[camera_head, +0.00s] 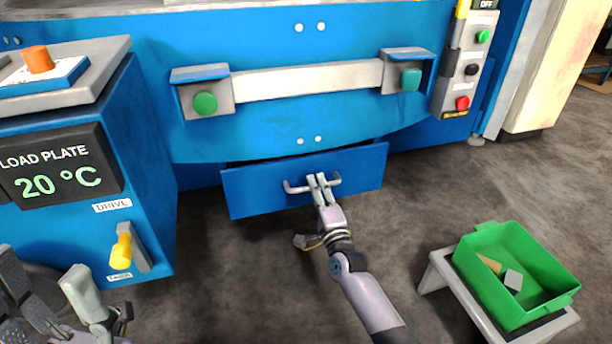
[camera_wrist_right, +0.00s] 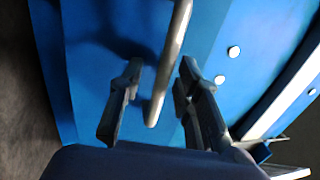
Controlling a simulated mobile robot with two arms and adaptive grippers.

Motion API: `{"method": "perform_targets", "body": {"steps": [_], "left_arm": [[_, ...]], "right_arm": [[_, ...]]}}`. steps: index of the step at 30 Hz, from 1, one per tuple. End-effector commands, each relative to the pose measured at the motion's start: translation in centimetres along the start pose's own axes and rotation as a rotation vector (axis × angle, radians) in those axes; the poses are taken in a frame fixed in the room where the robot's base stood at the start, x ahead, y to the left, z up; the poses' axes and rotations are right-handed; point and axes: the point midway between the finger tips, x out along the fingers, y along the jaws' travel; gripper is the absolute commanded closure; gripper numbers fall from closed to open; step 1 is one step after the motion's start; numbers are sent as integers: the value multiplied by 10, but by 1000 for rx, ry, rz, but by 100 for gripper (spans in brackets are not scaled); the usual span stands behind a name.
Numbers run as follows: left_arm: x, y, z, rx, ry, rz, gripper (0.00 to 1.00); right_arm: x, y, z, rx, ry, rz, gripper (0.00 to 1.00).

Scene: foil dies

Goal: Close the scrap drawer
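The scrap drawer (camera_head: 265,188) is a blue front low on the press. Dark gaps along its top edge show it standing slightly out. Its grey bar handle (camera_head: 296,188) is also in the right wrist view (camera_wrist_right: 176,45).
A control box (camera_head: 60,183) reading 20 °C stands left of the drawer, with a yellow-handled lever (camera_head: 122,250). A green bin (camera_head: 545,268) with small pieces sits on a low stand (camera_head: 437,270) at the lower right. Dark floor (camera_head: 225,280) in front of the drawer is mostly clear.

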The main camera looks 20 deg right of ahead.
Motion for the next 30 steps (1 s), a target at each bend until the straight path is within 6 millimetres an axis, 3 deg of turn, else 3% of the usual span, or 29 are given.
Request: {"method": "perform_targets", "body": {"steps": [11,24,30], "left_arm": [[0,0,0,0,-1,0,39],[0,0,0,0,0,0,39],[1,0,-1,0,1,0,39]], "right_arm": [[2,-2,-3,0,1,0,70],[1,-2,-3,1,0,0,99],[1,-2,-3,1,0,0,100]]}}
